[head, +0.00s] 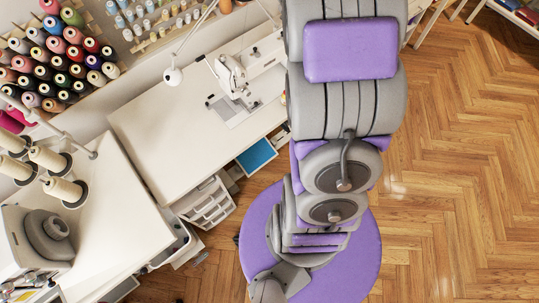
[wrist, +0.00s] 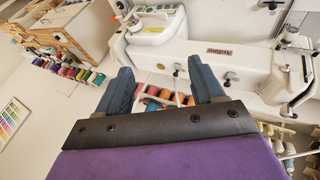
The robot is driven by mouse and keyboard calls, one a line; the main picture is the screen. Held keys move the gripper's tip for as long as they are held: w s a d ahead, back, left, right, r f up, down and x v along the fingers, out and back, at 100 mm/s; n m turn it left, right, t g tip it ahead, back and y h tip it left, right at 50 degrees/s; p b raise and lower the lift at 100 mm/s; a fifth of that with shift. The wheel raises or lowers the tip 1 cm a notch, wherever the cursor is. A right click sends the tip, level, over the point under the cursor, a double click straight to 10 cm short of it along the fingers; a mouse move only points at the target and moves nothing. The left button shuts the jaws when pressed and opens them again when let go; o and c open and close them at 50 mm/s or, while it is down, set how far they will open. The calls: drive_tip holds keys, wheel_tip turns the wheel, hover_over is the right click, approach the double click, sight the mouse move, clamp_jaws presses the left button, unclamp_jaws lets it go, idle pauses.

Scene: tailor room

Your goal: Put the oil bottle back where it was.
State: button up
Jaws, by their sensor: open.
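I cannot make out the oil bottle in either view. My gripper (wrist: 163,80) shows in the wrist view, with two blue-grey fingers standing apart and nothing seen between them. Behind the fingers in the wrist view is a white sewing machine (wrist: 225,58). The gripper's fingers cannot be made out in the head view, where my purple and grey arm fills the middle.
In the head view, a white table (head: 150,140) carries a sewing machine (head: 232,78). A second white table (head: 110,210) has large thread cones (head: 62,190). A drawer unit (head: 205,203) stands below. The wooden floor (head: 460,170) at right is mostly clear.

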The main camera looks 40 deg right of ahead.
drive_tip(key=s+a+r+g+y, duration=0.2)
drive_tip(key=s+a+r+g, duration=0.1)
drive_tip(key=s+a, duration=1.1)
drive_tip(key=s+a+r+g+y, duration=0.3)
drive_tip(key=s+a+r, duration=0.2)
drive_tip(key=s+a, duration=0.9)
drive_tip(key=a, duration=0.5)
drive_tip(key=shift+s+a+r+m, duration=0.15)
drive_tip(key=shift+s+a+m, duration=0.05)
drive_tip(key=shift+s+m, duration=0.1)
drive_tip(key=shift+w, duration=0.1)
drive_tip(key=shift+d+f+b, duration=0.1)
drive_tip(key=shift+f+b, duration=0.2)
